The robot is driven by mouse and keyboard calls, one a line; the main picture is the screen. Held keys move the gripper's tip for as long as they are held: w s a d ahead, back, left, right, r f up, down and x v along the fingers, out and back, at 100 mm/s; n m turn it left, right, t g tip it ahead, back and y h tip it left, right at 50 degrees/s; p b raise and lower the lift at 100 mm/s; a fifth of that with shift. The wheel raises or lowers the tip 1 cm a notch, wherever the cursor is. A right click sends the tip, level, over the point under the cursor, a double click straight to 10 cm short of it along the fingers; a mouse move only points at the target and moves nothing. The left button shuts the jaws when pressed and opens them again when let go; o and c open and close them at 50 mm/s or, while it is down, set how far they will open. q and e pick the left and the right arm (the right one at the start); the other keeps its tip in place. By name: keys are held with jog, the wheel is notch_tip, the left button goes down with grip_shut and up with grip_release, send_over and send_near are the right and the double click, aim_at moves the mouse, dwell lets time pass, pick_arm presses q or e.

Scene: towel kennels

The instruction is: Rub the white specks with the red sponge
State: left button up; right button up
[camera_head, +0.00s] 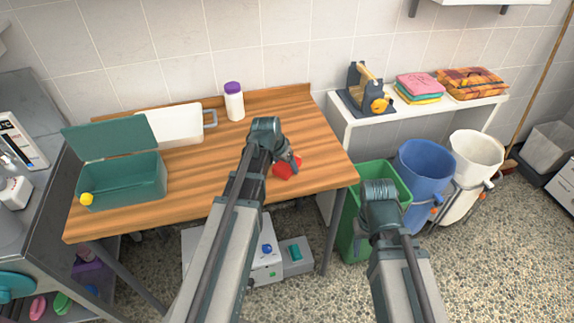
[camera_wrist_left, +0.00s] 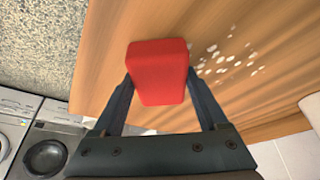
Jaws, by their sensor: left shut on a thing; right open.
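The red sponge (camera_wrist_left: 158,72) is a red block held between the two fingers of my left gripper (camera_wrist_left: 160,92). In the head view the sponge (camera_head: 286,168) shows at the right part of the wooden table, partly hidden by my left gripper (camera_head: 288,160). The white specks (camera_wrist_left: 226,60) are a cluster of small pale spots on the wood, just right of the sponge in the left wrist view. I cannot make out the specks in the head view. My right gripper (camera_head: 364,240) is open and empty, beyond the table's right edge, over the floor by the green bin.
On the wooden table (camera_head: 215,165) stand an open teal box (camera_head: 125,182), a white tray (camera_head: 170,125) and a purple-capped bottle (camera_head: 234,102). A white shelf (camera_head: 420,108) holds folded cloths (camera_head: 420,86). Green (camera_head: 395,175), blue (camera_head: 425,165) and white (camera_head: 474,155) bins stand right.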

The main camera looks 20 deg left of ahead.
pick_arm(q)
jog(key=shift+w+a+f, duration=0.1)
jog(key=shift+w+a, duration=0.35)
jog(key=shift+w, duration=0.15)
jog(key=shift+w+a, duration=0.4)
jog(key=shift+w, duration=0.2)
jog(key=shift+w+a, duration=0.5)
jog(key=shift+w, duration=0.25)
jog(key=shift+w+a, duration=0.5)
jog(key=shift+w, duration=0.25)
jog(key=shift+w+a, duration=0.45)
jog(key=shift+w, duration=0.25)
jog(key=shift+w+a, duration=0.45)
jog(key=shift+w, duration=0.2)
jog(key=shift+w+a, duration=0.55)
jog(key=shift+w, duration=0.2)
jog(key=shift+w+a, duration=0.5)
jog(key=shift+w, duration=0.25)
jog(key=shift+s, duration=0.1)
